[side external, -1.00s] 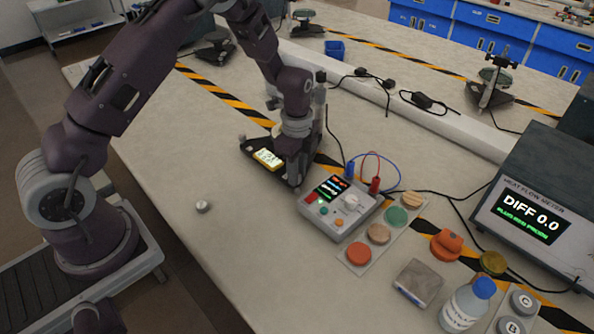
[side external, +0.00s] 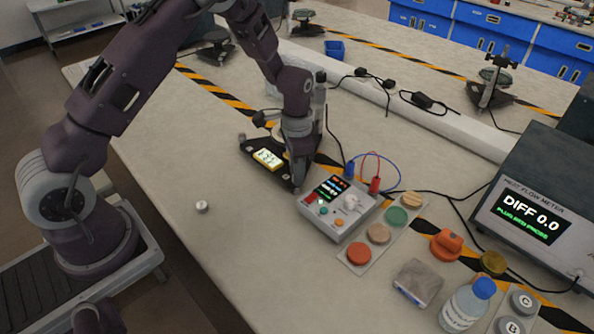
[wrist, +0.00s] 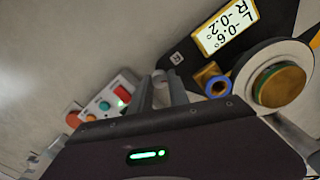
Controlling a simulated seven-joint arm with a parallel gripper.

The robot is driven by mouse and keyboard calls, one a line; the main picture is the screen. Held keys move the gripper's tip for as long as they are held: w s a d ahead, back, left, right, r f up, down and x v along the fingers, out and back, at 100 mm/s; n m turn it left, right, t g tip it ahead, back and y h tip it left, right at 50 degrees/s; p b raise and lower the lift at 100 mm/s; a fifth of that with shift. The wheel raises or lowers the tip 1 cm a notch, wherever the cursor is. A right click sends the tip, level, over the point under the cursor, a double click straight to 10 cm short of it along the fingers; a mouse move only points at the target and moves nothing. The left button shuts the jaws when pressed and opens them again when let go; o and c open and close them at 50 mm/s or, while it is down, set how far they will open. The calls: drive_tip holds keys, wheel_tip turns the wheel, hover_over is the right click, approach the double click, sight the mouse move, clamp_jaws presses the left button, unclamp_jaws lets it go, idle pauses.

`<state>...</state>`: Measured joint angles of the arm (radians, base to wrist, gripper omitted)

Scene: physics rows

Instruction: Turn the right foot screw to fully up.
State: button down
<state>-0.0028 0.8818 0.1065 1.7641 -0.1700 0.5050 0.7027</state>
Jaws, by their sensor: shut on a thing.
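The dark levelling base (side external: 252,146) stands on the bench in the side view. Its yellow-framed display (side external: 267,159) shows upside down in the wrist view (wrist: 228,27) and reads L -0.6°, R -0.2°. My gripper (side external: 297,184) points down at the base's near right corner. In the wrist view my gripper (wrist: 168,84) is shut on the right foot screw at that corner; the fingers hide most of the screw. A blue-ringed brass part (wrist: 212,80) and a large gold disc in a pale ring (wrist: 280,84) sit on the base beside the fingers.
The control box (side external: 337,207) stands close to the right of my gripper, with blue and red leads behind it. Coloured discs (side external: 397,216) and the heat flow meter (side external: 535,205) lie further right. A small silver knob (side external: 202,206) lies on clear bench at front left.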

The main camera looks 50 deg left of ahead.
drive_tip(key=n, duration=0.5)
drive_tip(key=shift+n, duration=0.3)
drive_tip(key=n, duration=0.4)
drive_tip(key=shift+w+n, duration=0.1)
drive_tip(key=shift+n, duration=0.2)
drive_tip(key=n, duration=0.5)
drive_tip(key=shift+n, duration=2.8)
drive_tip(key=c, duration=1.3)
unclamp_jaws()
drive_tip(key=shift+o, duration=0.2)
drive_tip(key=shift+r, duration=0.1)
